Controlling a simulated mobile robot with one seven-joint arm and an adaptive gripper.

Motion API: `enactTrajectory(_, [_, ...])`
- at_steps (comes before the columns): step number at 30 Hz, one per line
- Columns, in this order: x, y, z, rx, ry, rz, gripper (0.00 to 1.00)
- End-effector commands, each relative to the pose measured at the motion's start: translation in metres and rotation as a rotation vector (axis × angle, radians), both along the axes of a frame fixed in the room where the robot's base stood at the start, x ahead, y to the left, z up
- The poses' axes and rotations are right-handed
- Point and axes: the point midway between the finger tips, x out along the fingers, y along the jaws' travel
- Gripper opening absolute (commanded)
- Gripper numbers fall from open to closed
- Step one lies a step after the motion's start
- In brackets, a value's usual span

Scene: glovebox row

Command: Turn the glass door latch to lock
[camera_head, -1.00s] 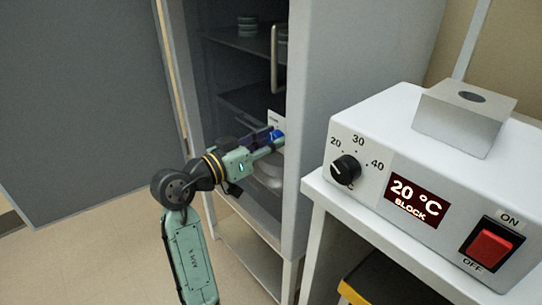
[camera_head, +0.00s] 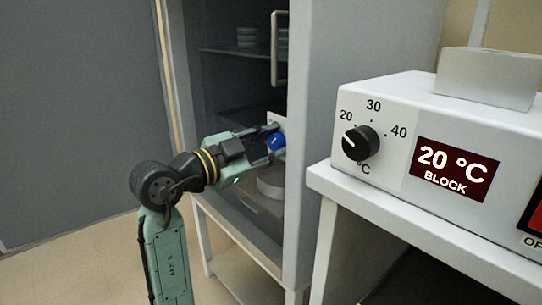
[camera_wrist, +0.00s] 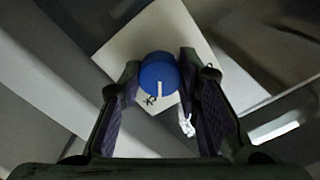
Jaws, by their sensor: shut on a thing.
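The glass door latch is a round blue knob (camera_wrist: 158,76) with a white pointer line, on a pale square plate (camera_wrist: 128,48) with small dark marks. In the wrist view the knob sits between the fingertips of my gripper (camera_wrist: 160,78), which is shut on it. The white line points toward the bottom of that picture. In the head view my gripper (camera_head: 272,140) reaches the blue knob (camera_head: 277,141) near the right edge of the glass door (camera_head: 228,90). The plate is partly hidden behind the fingers there.
A vertical door handle (camera_head: 274,48) stands above the knob. A white heater block (camera_head: 440,120) with a black dial and a "20 °C BLOCK" display sits on a white table (camera_head: 400,215) at the right. Dishes (camera_head: 248,37) stand on the shelves behind the glass.

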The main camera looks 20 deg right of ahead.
Motion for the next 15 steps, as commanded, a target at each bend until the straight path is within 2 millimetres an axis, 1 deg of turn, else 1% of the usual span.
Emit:
enactTrajectory(1, [-0.0002, -0.0003, -0.0030, 0.010, -0.025, -0.001, 0.03])
enactTrajectory(7, [-0.0003, -0.0003, -0.0017, 0.038, -0.100, -0.002, 0.03])
enactTrajectory(15, [-0.0004, -0.0005, -0.0005, 0.051, -0.138, -0.002, 0.03])
